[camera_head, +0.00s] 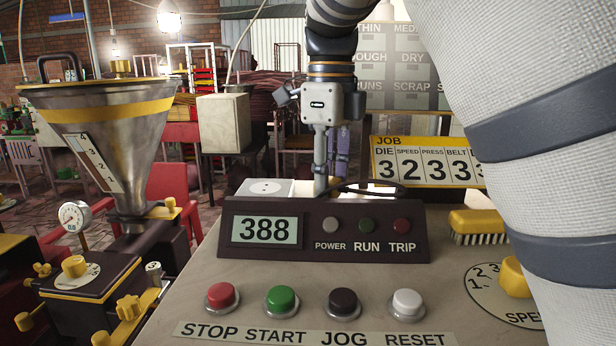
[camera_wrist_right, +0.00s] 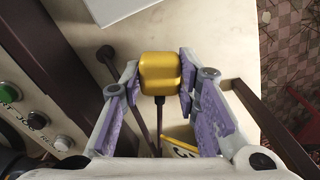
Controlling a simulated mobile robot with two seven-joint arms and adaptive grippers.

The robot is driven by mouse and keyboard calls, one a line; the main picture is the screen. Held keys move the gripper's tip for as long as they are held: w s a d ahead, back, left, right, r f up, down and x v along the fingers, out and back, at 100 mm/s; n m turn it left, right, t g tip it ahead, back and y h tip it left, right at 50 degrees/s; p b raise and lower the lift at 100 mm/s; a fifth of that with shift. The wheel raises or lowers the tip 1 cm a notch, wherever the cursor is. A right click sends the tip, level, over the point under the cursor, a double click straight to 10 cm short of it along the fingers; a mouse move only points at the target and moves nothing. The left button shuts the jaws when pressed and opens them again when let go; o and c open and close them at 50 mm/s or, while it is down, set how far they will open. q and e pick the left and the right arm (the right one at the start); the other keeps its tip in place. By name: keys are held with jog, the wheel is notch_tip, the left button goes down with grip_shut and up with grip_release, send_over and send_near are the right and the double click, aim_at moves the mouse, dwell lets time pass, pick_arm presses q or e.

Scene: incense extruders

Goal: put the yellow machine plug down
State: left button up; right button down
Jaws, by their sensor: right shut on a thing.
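The yellow machine plug (camera_wrist_right: 160,72) is a rounded yellow block with a dark cord leaving it toward my wrist. It sits between the purple pads of my right gripper (camera_wrist_right: 161,85), which is shut on it. In the head view my right gripper (camera_head: 330,172) points down behind the dark display console, and the plug is hidden there. Whether the plug touches the bench top cannot be told. A white socket plate (camera_head: 264,188) lies on the bench left of the gripper; a corner of a white plate (camera_wrist_right: 112,8) shows in the wrist view. My left gripper is not in view.
The console (camera_head: 324,229) reading 388 stands in front of the gripper. A dark cord (camera_head: 365,187) lies behind it. The JOB sign (camera_head: 425,160) and yellow brush (camera_head: 478,226) are to the right, the metal hopper (camera_head: 108,130) to the left. Pale bench (camera_wrist_right: 215,40) is bare near the plug.

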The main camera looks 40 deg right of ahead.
jog(key=shift+w+a+f, duration=0.15)
jog(key=shift+w+a, duration=0.1)
jog(key=shift+w, duration=0.25)
jog(key=shift+s+d+f, duration=0.1)
jog(key=shift+s+f, duration=0.05)
jog(key=shift+f, duration=0.4)
jog(key=c, duration=1.2)
grip_release()
notch_tip(320, 180, up, 13)
jog(key=shift+r+b, duration=0.1)
jog(key=shift+b, duration=0.3)
